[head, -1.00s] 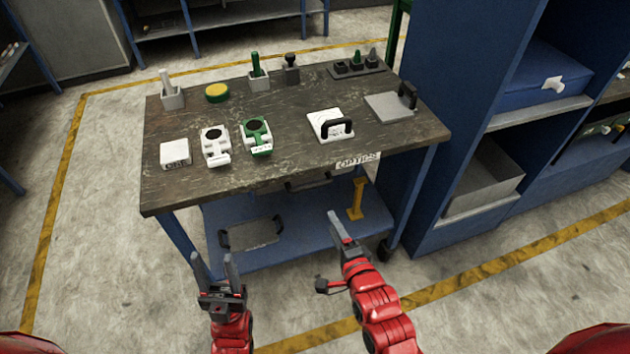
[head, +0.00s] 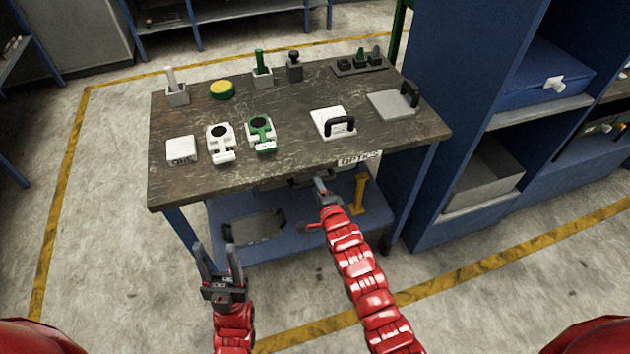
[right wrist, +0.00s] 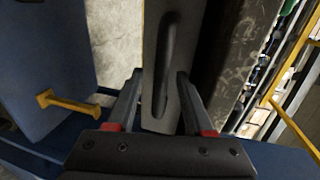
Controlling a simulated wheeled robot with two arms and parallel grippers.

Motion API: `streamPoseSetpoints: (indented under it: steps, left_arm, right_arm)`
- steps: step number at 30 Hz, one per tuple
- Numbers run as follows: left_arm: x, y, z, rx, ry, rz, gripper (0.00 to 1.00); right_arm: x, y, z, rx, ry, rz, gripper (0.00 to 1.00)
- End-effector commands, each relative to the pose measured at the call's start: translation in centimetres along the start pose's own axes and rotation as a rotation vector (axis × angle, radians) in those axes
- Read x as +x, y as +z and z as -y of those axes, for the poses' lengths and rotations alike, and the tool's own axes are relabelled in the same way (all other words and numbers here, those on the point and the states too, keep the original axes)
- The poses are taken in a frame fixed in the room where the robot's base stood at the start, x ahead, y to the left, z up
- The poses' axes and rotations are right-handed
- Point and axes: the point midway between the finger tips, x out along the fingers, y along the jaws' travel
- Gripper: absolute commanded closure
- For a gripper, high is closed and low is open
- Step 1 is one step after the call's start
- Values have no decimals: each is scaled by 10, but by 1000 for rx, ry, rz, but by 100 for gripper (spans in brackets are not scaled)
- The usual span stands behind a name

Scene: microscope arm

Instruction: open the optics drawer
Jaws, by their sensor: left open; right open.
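The optics drawer (right wrist: 188,93) is under the workbench top, its grey front and long black handle (right wrist: 172,65) filling the middle of the right wrist view. In the head view only a dark part of it shows under the front edge, near the OPTICS label (head: 359,159). My right gripper (right wrist: 158,85) is open, with its fingertips close to the handle, one on each side in the picture. Whether they touch it I cannot tell. My left gripper (head: 217,262) is open and empty, in front of the bench at the lower left.
The workbench top (head: 290,165) holds white and green microscope parts, a white block with a black handle (head: 333,122) and several tools. A lower blue shelf (head: 300,215) carries a grey panel and a yellow stand (head: 358,194). A blue cabinet (head: 440,120) stands close on the right.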

Motion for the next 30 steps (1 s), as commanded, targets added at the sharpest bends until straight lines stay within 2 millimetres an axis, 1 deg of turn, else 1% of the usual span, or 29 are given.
streamPoseSetpoints:
  steps: [4,13,14,15,17,18,22,23,30]
  left_arm:
    - [1,0,0,0,0,0,50]
    - [1,0,0,0,0,0,50]
    - [1,0,0,0,0,0,50]
    - [1,0,0,0,0,0,50]
    - [1,0,0,0,0,0,50]
    - [1,0,0,0,0,0,50]
    - [1,0,0,0,0,0,50]
    - [1,0,0,0,0,0,50]
    - [1,0,0,0,0,0,50]
  right_arm:
    - [8,0,2,1,-4,0,48]
    - [9,0,1,1,-3,0,48]
    - [9,0,1,1,-2,0,50]
    - [9,0,1,1,-3,0,57]
    - [9,0,1,1,-2,0,68]
    - [9,0,1,1,-3,0,75]
    - [9,0,1,1,-2,0,98]
    - [9,0,1,1,-2,0,100]
    - [9,0,1,1,-2,0,100]
